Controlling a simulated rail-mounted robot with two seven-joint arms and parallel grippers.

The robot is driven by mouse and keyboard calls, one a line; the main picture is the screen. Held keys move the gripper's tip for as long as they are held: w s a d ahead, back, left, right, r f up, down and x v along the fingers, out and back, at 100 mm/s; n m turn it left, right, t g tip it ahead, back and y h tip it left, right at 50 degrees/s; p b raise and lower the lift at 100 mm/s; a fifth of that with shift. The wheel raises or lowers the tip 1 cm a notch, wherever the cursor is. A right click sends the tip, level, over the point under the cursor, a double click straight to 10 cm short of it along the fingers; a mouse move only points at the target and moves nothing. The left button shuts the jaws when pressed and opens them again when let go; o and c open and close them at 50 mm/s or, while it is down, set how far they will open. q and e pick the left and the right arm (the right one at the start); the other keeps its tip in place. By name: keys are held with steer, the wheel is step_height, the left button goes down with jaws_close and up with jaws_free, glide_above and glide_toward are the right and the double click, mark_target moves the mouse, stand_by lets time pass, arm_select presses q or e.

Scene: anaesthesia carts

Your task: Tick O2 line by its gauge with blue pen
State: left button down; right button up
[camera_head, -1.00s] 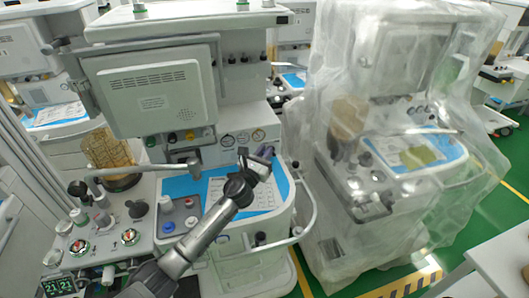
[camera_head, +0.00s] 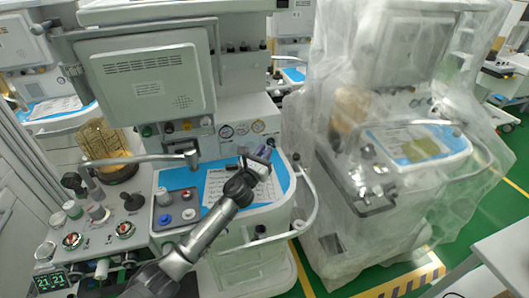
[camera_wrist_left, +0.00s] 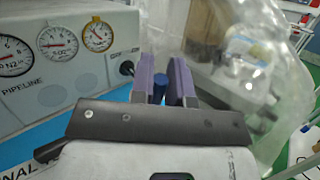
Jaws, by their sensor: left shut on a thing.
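My left gripper (camera_head: 264,157) is above the blue worktop of the nearer anaesthesia machine, over the upper right part of a printed sheet (camera_head: 216,187). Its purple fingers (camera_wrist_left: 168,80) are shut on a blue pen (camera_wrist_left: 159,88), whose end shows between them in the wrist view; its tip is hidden. Three round gauges sit on the machine's front panel: left (camera_wrist_left: 12,55), middle (camera_wrist_left: 58,43) and yellow-rimmed right (camera_wrist_left: 98,35). They also show in the head view, left (camera_head: 226,131) to right (camera_head: 258,126). The left gauge's label looks like N2O; the others are unclear. My right gripper is out of view.
A metal arm (camera_head: 140,158) crosses left of the sheet. A small tray with coloured knobs (camera_head: 177,208) is beside the sheet. A curved rail (camera_head: 313,195) bounds the worktop's right side. A plastic-covered machine (camera_head: 400,130) stands to the right.

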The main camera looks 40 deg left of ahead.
arm_select(q)
steer(key=shift+f, duration=0.15)
stand_by(0.5)
steer(key=shift+f+b, duration=0.5)
steer(key=shift+b, duration=0.05)
stand_by(0.5)
steer(key=shift+w+d, duration=0.1)
stand_by(0.4)
steer(key=shift+w+d, duration=0.2)
steer(key=shift+w, duration=0.05)
stand_by(0.9)
steer(key=shift+r+p, duration=0.7)
steer(key=shift+r, duration=0.05)
step_height(320, 180, up, 6)
steer(key=p, duration=0.5)
steer(key=shift+f, duration=0.2)
